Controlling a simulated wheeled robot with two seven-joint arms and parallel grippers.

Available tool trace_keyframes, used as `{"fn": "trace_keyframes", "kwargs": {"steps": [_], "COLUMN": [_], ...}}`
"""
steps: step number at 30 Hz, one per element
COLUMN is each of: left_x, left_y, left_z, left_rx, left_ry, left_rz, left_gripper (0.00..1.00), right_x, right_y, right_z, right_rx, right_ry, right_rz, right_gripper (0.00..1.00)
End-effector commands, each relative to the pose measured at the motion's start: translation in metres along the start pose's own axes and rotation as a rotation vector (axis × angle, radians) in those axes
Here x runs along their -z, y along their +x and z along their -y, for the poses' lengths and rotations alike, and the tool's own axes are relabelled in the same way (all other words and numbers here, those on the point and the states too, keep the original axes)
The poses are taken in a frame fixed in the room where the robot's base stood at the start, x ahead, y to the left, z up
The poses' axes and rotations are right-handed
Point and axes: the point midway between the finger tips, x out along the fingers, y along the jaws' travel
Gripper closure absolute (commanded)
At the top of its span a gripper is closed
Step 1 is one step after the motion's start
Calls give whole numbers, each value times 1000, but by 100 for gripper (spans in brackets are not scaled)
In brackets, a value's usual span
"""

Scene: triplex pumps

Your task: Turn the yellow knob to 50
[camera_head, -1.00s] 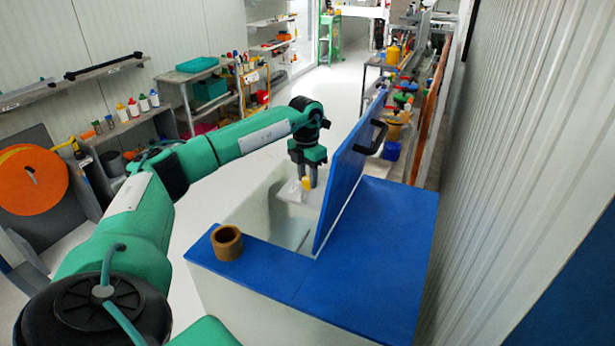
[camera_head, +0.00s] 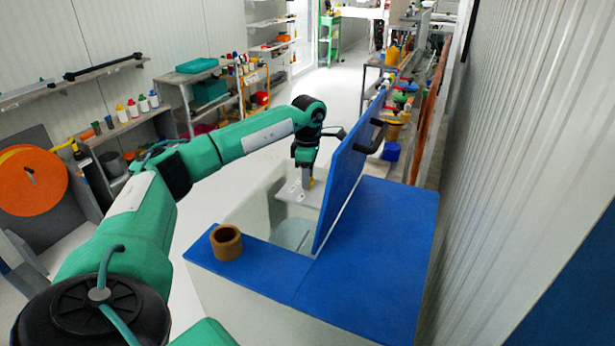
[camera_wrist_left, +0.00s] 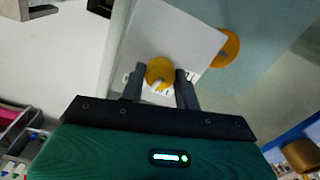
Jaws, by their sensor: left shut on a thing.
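The yellow knob (camera_wrist_left: 160,72) sits on a pale panel (camera_wrist_left: 172,38) in the left wrist view, with small dark scale marks partly showing around it. A light pointer line shows on the knob, but the number it points to is not legible. My left gripper (camera_wrist_left: 161,86) has one finger on each side of the knob and is shut on it. In the head view the left gripper (camera_head: 307,182) reaches down into the open blue-topped cabinet, where its fingers mostly hide the knob. My right gripper is not in view.
The raised blue lid (camera_head: 350,165) with a black handle stands close to the right of my gripper. A brown ring (camera_head: 227,242) rests on the cabinet's blue top (camera_head: 375,250). A second yellow round part (camera_wrist_left: 228,50) shows beside the panel. A corrugated wall runs along the right.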

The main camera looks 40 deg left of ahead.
Motion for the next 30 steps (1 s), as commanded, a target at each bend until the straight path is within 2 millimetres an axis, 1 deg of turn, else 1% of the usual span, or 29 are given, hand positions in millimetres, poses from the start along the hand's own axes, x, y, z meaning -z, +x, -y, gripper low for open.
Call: {"fn": "trace_keyframes", "kwargs": {"steps": [6,12,19,30], "left_x": [0,-1,-1,-1], "left_y": [-2,-2,-2,-2], "left_z": [-1,-1,-1,-1], "left_rx": [-4,-4,-5,-5], "left_ry": [154,249,301,311], "left_rz": [-4,-7,-10,-10], "left_gripper": [91,91,91,90], "right_x": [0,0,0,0], "right_y": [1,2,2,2], "right_z": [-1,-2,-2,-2], "right_rx": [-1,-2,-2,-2], "right_ry": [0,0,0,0], "right_rz": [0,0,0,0], "right_gripper": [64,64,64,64]}}
